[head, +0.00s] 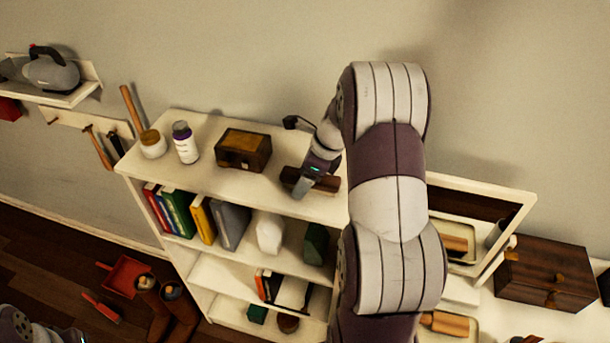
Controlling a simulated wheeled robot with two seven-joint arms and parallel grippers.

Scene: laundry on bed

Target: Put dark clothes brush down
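The dark clothes brush (327,184), a dark brown bar, is at the top of the white bookshelf, near its right end. It looks to lie on or just above the board; I cannot tell if it touches. My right gripper (303,187) is at the brush, pointing down. One grey finger crosses in front of the brush, which shows on both sides of it. The other finger is hidden, so I cannot tell whether the gripper grips the brush. Part of my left arm shows in the bottom left corner; its fingers are out of view.
A wooden box (243,150), a white bottle with purple cap (185,143) and a jar (152,144) stand left of the brush on the bookshelf top (215,185). A small dark object (291,122) is behind the gripper. A mirror (480,205) is right of my arm.

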